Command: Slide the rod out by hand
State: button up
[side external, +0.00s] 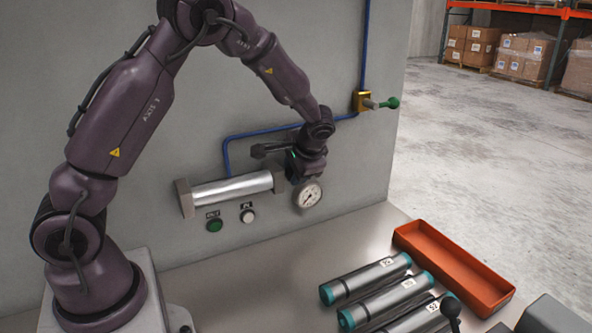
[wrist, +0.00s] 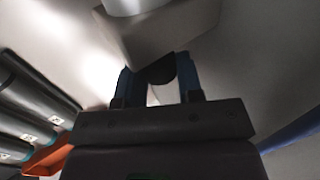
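A silver cylinder (side external: 232,189) with square grey end blocks is fixed to the wall, and its right end block also shows in the wrist view (wrist: 165,38). My gripper (side external: 286,165) is at the cylinder's right end. In the wrist view its two blue fingers (wrist: 157,80) stand apart on either side of a dark rounded piece (wrist: 158,70), perhaps the rod's end. I cannot tell whether the fingers touch it. The rod itself is largely hidden in the side view.
A round gauge (side external: 308,194) hangs just below my gripper. Green (side external: 214,225) and white (side external: 248,216) buttons sit below the cylinder. A blue air line (side external: 255,133) leads to a brass valve (side external: 364,101). Spare cylinders (side external: 366,279) and an orange tray (side external: 455,268) lie on the bench.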

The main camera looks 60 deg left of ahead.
grip_shut()
jog(key=w, duration=0.9)
jog(key=o, duration=0.9)
grip_release()
jog(key=shift+s, duration=0.1)
jog(key=shift+d+r, duration=0.1)
jog(key=v, duration=1.2)
jog(key=shift+d+r, duration=0.2)
jog(key=shift+r, duration=0.2)
